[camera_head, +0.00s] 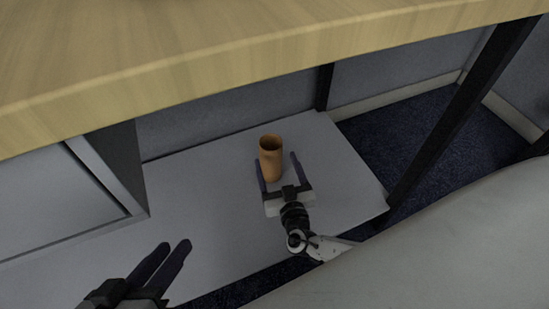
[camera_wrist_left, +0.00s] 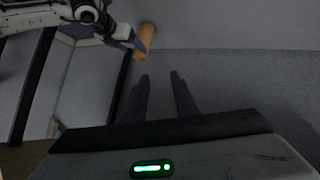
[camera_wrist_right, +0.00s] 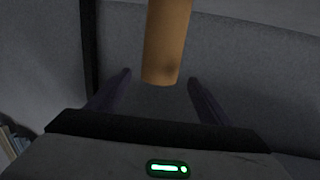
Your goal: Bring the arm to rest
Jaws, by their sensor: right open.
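My right gripper (camera_head: 277,172) is low over the grey surface in the head view, with its fingers apart. An orange-brown cup (camera_head: 271,158) stands upright at its fingertips; whether they touch it cannot be told there. In the right wrist view the cup (camera_wrist_right: 166,42) is just beyond and between the open fingers (camera_wrist_right: 158,85), with room on both sides. My left gripper (camera_head: 168,252) is at the lower left in the head view, away from the cup. Its fingers show slightly apart and empty in the left wrist view (camera_wrist_left: 160,82), where the cup (camera_wrist_left: 143,40) is at the top.
A wooden tabletop (camera_head: 200,55) crosses the top of the head view above the grey surface (camera_head: 210,205). A dark leg (camera_head: 465,115) stands at the right. A cabinet-like panel (camera_head: 60,195) is at the left. The surface between the grippers is clear.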

